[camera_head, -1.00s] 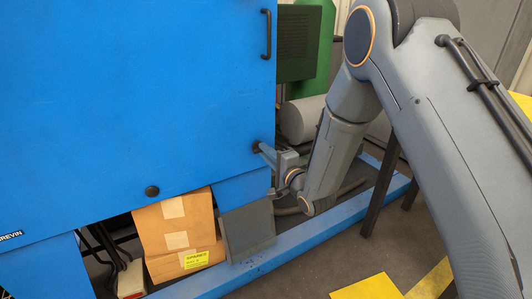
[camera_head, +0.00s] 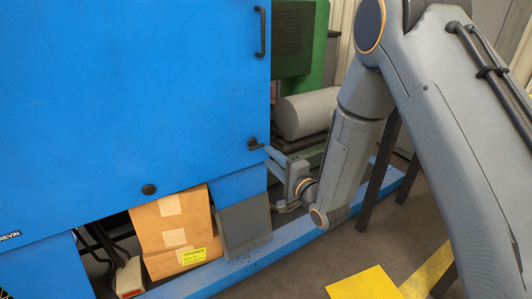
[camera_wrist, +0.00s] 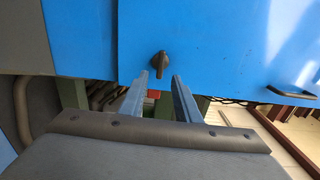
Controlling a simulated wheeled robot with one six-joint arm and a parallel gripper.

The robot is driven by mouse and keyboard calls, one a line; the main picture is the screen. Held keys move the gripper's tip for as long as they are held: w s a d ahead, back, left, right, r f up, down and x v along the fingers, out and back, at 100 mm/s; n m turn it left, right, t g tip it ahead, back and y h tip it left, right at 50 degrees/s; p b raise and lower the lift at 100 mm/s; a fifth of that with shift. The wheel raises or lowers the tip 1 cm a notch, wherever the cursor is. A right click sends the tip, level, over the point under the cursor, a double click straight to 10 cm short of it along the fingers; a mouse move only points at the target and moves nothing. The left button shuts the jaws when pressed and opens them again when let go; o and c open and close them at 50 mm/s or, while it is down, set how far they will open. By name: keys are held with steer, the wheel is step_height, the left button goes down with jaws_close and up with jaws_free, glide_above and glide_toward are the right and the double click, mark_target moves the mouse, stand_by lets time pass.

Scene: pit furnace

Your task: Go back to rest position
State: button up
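My gripper (camera_head: 269,153) is just right of the blue cabinet's lower right edge, beside a small black latch knob (camera_head: 254,144). In the wrist view my gripper (camera_wrist: 163,78) shows two fingers apart with nothing between them. The black knob (camera_wrist: 159,63) is beyond the fingertips on the blue door (camera_wrist: 210,35), with its grip pointing down. A gap seems to lie between the fingertips and the knob. The blue door (camera_head: 130,90) looks shut in the head view.
A cardboard box (camera_head: 170,222) with a yellow label and a grey panel (camera_head: 243,226) sit under the cabinet. A blue floor beam (camera_head: 290,235) runs below my gripper. A grey cylinder (camera_head: 305,114) is behind it.

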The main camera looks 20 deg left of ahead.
steer(key=shift+s+d, duration=0.4)
steer(key=shift+w+r, duration=0.1)
steer(key=s+d+r+n+g+h, duration=0.2)
steer(key=d+n+h, duration=0.1)
steer(key=d+h, duration=0.3)
steer(key=s+d+r+n+g+h, duration=0.1)
steer(key=s+d+r+n+h, duration=0.15)
steer(key=d, duration=0.55)
steer(key=s+d+r+n+g+h, duration=0.2)
steer(key=s+d+g, duration=0.15)
steer(key=s, duration=0.55)
steer(key=s+d+r+n+g+h, duration=0.1)
steer(key=s+d+r+n+g, duration=0.1)
steer(key=s+d, duration=0.5)
steer(key=s+d+r+n+g+h, duration=0.2)
steer(key=s+d+n+g, duration=0.1)
steer(key=s, duration=0.8)
steer(key=d+r+m+p, duration=0.4)
steer(key=d+r+p, duration=0.6)
steer(key=p, duration=1.2)
step_height(320, 180, up, 4)
steer(key=shift+d+f, duration=0.2)
steer(key=shift+d, duration=0.2)
